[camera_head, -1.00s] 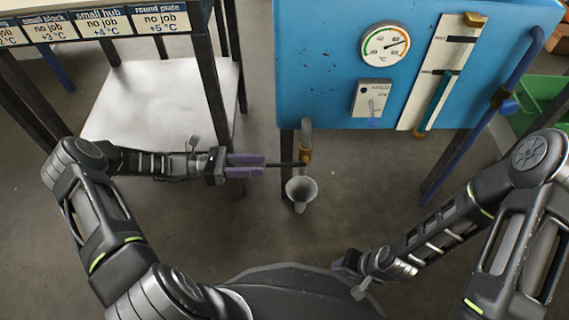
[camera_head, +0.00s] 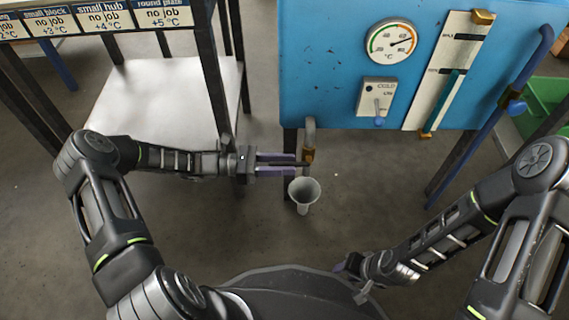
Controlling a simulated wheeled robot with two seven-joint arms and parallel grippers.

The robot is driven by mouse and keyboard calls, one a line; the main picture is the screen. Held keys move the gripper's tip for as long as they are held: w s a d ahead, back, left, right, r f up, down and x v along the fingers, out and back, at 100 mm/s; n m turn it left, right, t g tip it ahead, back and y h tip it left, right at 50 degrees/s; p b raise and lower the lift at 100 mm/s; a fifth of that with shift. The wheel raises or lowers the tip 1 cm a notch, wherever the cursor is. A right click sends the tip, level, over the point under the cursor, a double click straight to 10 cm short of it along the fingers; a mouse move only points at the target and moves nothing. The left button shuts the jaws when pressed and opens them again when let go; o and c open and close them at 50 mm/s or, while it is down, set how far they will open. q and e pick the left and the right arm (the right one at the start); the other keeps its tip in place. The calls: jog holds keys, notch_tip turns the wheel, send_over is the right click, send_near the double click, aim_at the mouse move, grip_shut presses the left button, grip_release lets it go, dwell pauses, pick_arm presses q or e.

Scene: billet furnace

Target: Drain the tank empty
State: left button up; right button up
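The blue tank (camera_head: 325,60) stands at the upper right. Its level gauge (camera_head: 463,50) is a pale strip with two dark marks; the teal column reaches about the lower mark. A drain pipe (camera_head: 309,130) with a brass valve (camera_head: 308,155) hangs under the tank. A thin dark valve lever (camera_head: 299,163) points left from the valve, above a grey funnel (camera_head: 304,190). My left gripper (camera_head: 296,163) is open, with its fingers above and below the lever in the picture; contact cannot be told. My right gripper (camera_head: 346,264) is low at centre, its fingers mostly hidden.
A dial gauge (camera_head: 391,41) and a switch box (camera_head: 377,97) with a blue-tipped lever are on the tank front. A blue side pipe (camera_head: 480,130) runs down at right, near a green bin (camera_head: 545,98). A rack with a white shelf (camera_head: 160,100) stands at left.

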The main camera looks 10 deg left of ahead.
pick_arm(q)
jog(key=shift+c, duration=0.3)
grip_shut()
dwell(1.0)
